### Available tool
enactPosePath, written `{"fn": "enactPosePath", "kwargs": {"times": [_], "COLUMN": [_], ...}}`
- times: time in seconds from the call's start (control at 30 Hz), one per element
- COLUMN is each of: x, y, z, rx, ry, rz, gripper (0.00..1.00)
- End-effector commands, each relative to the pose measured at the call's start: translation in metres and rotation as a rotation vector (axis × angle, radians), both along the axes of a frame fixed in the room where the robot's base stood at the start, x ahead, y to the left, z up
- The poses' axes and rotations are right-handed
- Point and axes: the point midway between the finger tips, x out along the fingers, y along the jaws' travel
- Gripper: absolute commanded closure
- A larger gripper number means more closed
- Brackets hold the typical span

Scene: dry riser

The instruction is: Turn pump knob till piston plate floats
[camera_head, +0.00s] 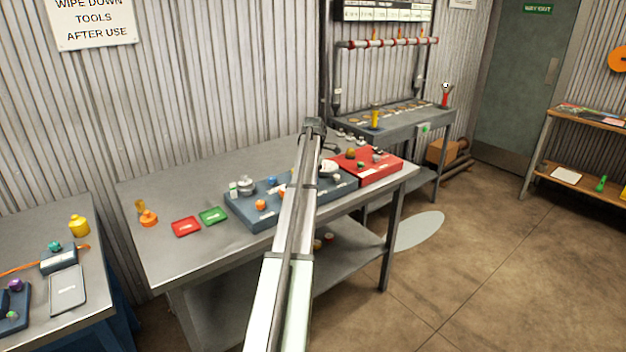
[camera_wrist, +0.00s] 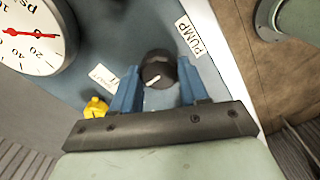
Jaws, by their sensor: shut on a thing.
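The pump knob (camera_wrist: 158,70) is black and round with a white pointer mark. It sits on a blue-grey panel (camera_wrist: 100,50) beside a label reading PUMP (camera_wrist: 188,36) in the wrist view. My gripper (camera_wrist: 160,80) has its two blue fingers on either side of the knob, shut on it. In the head view my arm reaches over the blue-grey unit (camera_head: 240,215) on the metal bench, and the knob and fingers are hidden there. A round white gauge (camera_wrist: 30,40) with a red needle is partly in the wrist view. I cannot make out the piston plate.
A yellow part (camera_wrist: 95,107) and a second small label (camera_wrist: 99,77) lie left of my fingers. A red unit (camera_head: 385,170) stands right of the blue-grey one. Red (camera_head: 186,226) and green (camera_head: 213,216) trays lie left.

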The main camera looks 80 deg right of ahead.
Motion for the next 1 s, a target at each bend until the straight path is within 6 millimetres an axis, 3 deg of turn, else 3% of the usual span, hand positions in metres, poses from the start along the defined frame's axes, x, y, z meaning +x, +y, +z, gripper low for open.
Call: {"fn": "enactPosePath", "kwargs": {"times": [0.1,0.47,1.0], "x": [0.0,0.0,0.0004], "y": [0.0001,-0.0001,-0.0012], "z": [0.0,0.0001,0.0], "rx": [0.0,0.001,0.001], "ry": [0.0,0.0,0.0], "rz": [0.0,-0.076,-0.537], "gripper": [0.86,0.86,0.86]}}
